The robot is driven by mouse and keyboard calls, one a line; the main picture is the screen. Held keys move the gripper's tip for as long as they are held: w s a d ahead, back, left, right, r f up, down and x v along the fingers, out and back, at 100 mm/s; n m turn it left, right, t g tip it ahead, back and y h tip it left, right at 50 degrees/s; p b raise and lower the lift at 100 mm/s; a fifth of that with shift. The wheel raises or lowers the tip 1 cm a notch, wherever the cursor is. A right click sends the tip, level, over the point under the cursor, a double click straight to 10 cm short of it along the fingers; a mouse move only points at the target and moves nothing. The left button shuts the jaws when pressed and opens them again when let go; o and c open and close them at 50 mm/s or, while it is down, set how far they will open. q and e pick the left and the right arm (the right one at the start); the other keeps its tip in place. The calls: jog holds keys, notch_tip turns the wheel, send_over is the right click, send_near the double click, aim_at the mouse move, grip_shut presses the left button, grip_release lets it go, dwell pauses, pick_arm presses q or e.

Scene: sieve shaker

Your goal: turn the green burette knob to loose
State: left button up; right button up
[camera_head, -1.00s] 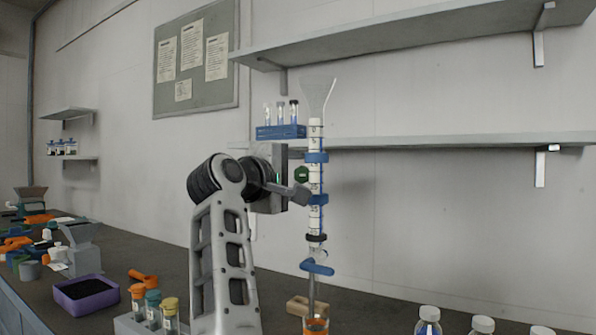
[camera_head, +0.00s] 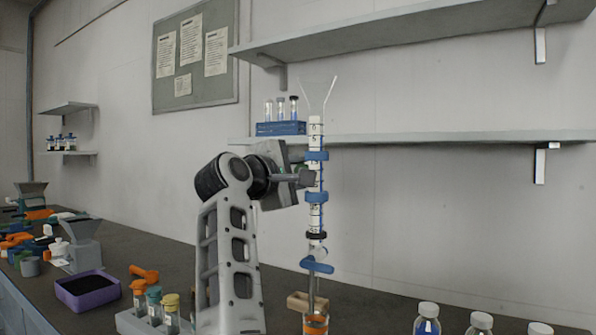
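The burette (camera_head: 315,225) stands upright, a white marked tube with blue collars and a clear funnel (camera_head: 317,97) on top. My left gripper (camera_head: 306,178) reaches in from the left, with its fingertips against or just in front of the burette's upper part, between two blue collars. A blue stopcock handle (camera_head: 316,267) sits low on the burette. My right gripper is not in view.
An orange-banded vessel (camera_head: 316,324) stands below the burette, near a wooden block (camera_head: 299,301). A vial rack (camera_head: 130,323) and a purple tray (camera_head: 88,292) are to the left. Blue-labelled bottles (camera_head: 428,320) stand front right. A wall shelf (camera_head: 430,139) runs behind.

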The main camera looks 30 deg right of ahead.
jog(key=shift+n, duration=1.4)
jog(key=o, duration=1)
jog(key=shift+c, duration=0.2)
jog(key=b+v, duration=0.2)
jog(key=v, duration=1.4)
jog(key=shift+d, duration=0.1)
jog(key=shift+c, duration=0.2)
